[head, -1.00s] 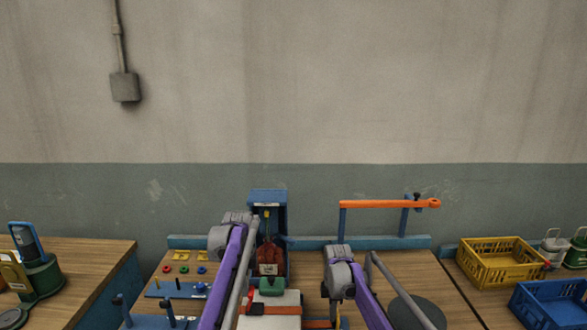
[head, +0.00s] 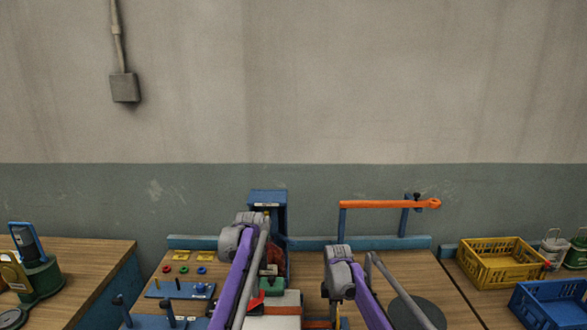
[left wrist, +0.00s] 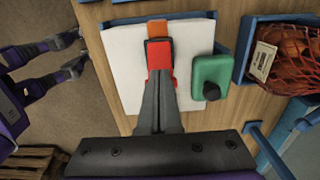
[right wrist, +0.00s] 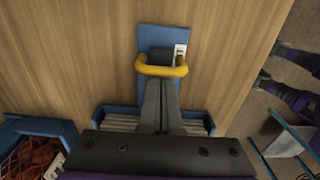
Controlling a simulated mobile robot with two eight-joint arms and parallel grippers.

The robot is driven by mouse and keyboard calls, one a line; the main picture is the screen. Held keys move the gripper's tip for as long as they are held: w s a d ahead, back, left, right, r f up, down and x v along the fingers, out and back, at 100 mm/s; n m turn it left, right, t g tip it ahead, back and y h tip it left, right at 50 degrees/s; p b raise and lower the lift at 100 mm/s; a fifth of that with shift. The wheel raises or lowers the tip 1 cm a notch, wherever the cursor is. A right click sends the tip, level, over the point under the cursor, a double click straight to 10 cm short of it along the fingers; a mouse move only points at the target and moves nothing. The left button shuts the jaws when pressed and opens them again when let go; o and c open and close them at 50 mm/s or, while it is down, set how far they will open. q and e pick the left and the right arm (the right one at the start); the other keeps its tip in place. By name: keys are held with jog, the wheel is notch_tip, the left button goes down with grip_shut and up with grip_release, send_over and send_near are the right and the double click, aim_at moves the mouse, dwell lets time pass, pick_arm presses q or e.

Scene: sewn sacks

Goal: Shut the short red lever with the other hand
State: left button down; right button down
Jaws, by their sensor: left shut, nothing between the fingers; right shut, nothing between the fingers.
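The short red lever (left wrist: 160,56) sits with a black part on an orange strap (left wrist: 158,29) across a white block (left wrist: 120,55). In the head view the red lever (head: 256,301) shows at the block's left edge, its red tip pointing up. My left gripper (left wrist: 159,75) is shut and empty, its fingertips over the lever's near end; I cannot tell whether they touch. A green block with a black knob (left wrist: 211,71) is beside the lever. My right gripper (right wrist: 161,84) is shut and empty, its tips close to a yellow loop handle (right wrist: 162,71) on a blue base.
A blue bin with a red netted sack (left wrist: 290,55) stands beside the white block. An orange bar (head: 385,204) on blue posts spans the back right. Yellow (head: 500,262) and blue crates (head: 550,303) stand at the right.

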aim_at(263, 294)
pick_arm(q)
jog(key=shift+d+f, duration=0.65)
jog(key=shift+d, duration=0.1)
pick_arm(e)
jog(key=shift+d, duration=0.15)
pick_arm(q)
jog(key=shift+f, duration=0.15)
jog(key=shift+d+f, duration=0.3)
jog(key=shift+f, duration=0.35)
pick_arm(e)
jog(key=c, duration=0.8)
grip_release()
pick_arm(q)
jog(key=shift+w+r, duration=0.15)
jog(key=shift+r, duration=0.15)
pick_arm(e)
jog(key=shift+r, duration=3.5)
